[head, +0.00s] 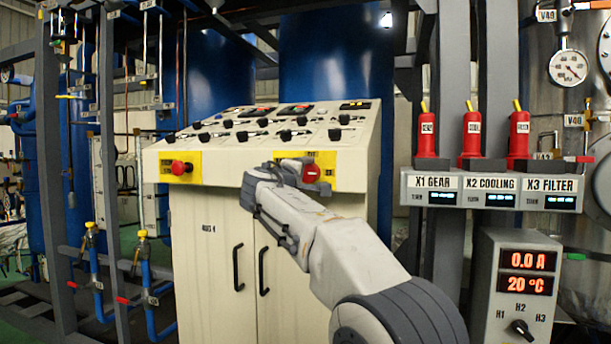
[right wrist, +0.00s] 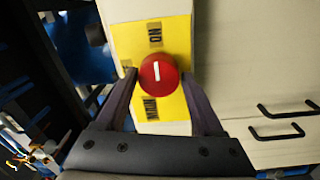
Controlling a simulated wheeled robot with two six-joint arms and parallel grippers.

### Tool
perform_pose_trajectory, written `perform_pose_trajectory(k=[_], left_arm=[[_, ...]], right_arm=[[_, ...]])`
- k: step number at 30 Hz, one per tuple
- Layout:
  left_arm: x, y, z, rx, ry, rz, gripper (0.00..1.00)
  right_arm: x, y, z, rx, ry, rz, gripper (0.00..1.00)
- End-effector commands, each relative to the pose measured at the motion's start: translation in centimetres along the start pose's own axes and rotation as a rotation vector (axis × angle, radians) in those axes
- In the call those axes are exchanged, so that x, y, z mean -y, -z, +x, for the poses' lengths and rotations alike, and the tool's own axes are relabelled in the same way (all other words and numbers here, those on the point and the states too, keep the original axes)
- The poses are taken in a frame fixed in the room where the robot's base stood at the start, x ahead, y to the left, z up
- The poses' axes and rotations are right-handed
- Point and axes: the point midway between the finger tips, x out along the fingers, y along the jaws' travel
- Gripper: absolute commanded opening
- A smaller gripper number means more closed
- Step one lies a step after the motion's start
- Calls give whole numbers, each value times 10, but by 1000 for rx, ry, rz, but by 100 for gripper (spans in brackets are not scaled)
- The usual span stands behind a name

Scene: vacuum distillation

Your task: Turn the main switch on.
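The main switch is a red round knob (right wrist: 159,73) on a yellow plate (right wrist: 178,36) on the cabinet front. Its white bar runs up and down in the right wrist view, roughly in line with the "ON" label above and the "MAIN" label below. In the head view the knob (head: 311,173) shows on the right yellow plate. My right gripper (right wrist: 158,80) is open, its fingers on either side of the knob, with small gaps that appear to remain. In the head view my right gripper (head: 288,176) partly covers the plate. My left gripper is not in view.
Another red knob (head: 180,168) sits on the left yellow plate. The sloped panel (head: 262,128) above carries several black-handled switches. Cabinet doors with black handles (head: 238,268) are below. A display box (head: 516,285) and red-topped units (head: 471,135) stand at right.

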Motion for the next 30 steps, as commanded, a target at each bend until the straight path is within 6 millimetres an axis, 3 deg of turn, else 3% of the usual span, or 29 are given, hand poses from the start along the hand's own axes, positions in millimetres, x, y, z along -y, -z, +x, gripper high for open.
perform_pose_trajectory(k=[13,24,30], left_arm=[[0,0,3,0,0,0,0],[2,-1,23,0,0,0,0],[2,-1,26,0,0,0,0]], right_arm=[[0,0,-6,-2,-2,-1,92],[1,0,-74,-4,0,-2,92],[0,0,-99,-2,0,-2,92]])
